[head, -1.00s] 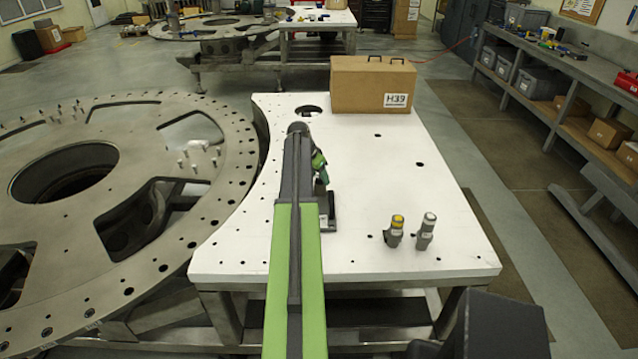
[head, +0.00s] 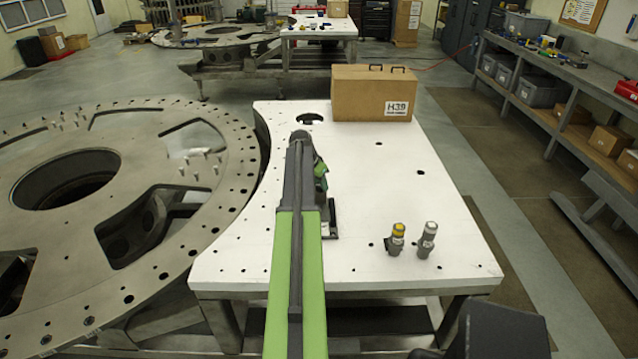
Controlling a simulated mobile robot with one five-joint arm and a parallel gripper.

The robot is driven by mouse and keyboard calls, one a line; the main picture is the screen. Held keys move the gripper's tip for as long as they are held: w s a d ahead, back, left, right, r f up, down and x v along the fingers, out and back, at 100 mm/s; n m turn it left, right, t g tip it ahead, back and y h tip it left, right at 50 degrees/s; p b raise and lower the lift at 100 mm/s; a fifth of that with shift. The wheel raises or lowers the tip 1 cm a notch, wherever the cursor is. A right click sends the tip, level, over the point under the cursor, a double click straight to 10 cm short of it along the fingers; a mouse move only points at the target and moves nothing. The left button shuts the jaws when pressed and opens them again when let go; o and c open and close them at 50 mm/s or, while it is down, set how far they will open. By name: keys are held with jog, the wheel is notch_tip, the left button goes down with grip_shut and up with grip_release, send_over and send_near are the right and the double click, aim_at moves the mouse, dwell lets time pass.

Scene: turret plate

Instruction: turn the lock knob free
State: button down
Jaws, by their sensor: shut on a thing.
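My arm reaches over the white table (head: 390,245) and bends down at its far end. My gripper (head: 322,190) is partly in view just right of the arm, with its green part low over the table. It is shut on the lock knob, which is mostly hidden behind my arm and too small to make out. I cannot see the jaw tips clearly.
Two grey cylindrical parts, one yellow-topped (head: 397,240) and one white-topped (head: 428,240), stand at the table's front right. A cardboard box marked H39 (head: 350,95) is at the back. The round metal turret plate (head: 130,240) lies left. The table's right middle is clear.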

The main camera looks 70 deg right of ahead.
jog(key=n, duration=0.1)
jog(key=n+t, duration=0.1)
jog(key=n, duration=0.1)
jog(key=shift+s+a+n, duration=0.25)
jog(key=shift+n, duration=0.15)
jog(key=n+t, duration=0.2)
jog(key=n, duration=0.2)
jog(key=shift+s+d+n, duration=0.1)
jog(key=shift+n, duration=0.2)
jog(key=n+t, duration=0.1)
jog(key=n, duration=0.1)
jog(key=n+y, duration=0.1)
jog(key=n, duration=0.2)
jog(key=shift+s+d+t, duration=0.1)
jog(key=shift+d+t, duration=0.05)
jog(key=shift+t, duration=0.25)
jog(key=shift+n+t+y, duration=0.4)
jog(key=shift+n+y, duration=0.4)
jog(key=shift+n, duration=1.2)
jog(key=c, duration=1)
grip_release()
jog(key=shift+o, duration=0.2)
